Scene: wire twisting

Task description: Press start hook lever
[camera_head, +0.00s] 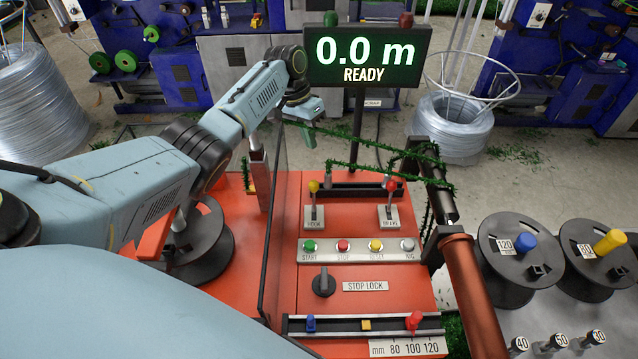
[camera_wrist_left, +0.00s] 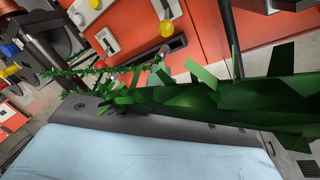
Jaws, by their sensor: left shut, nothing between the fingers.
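The hook lever (camera_head: 314,188) has a yellow ball knob and stands on a plate labelled HOOK, on the left of the red panel. A yellow knob (camera_wrist_left: 167,28) that looks like the same lever shows at the top of the left wrist view. The green START button (camera_head: 310,246) sits below it in the head view. My left gripper (camera_head: 306,128) is shut and empty, above and behind the hook lever and apart from it, beside the green twisted strand (camera_head: 350,140). The strand fills much of the left wrist view (camera_wrist_left: 210,100). My right gripper is out of view.
A brake lever (camera_head: 391,188) with a red knob stands to the right. A display (camera_head: 366,56) reads 0.0 m READY. A clear upright panel (camera_head: 274,220) stands left of the controls. Spools (camera_head: 518,258) and a red roller (camera_head: 470,290) are at the right.

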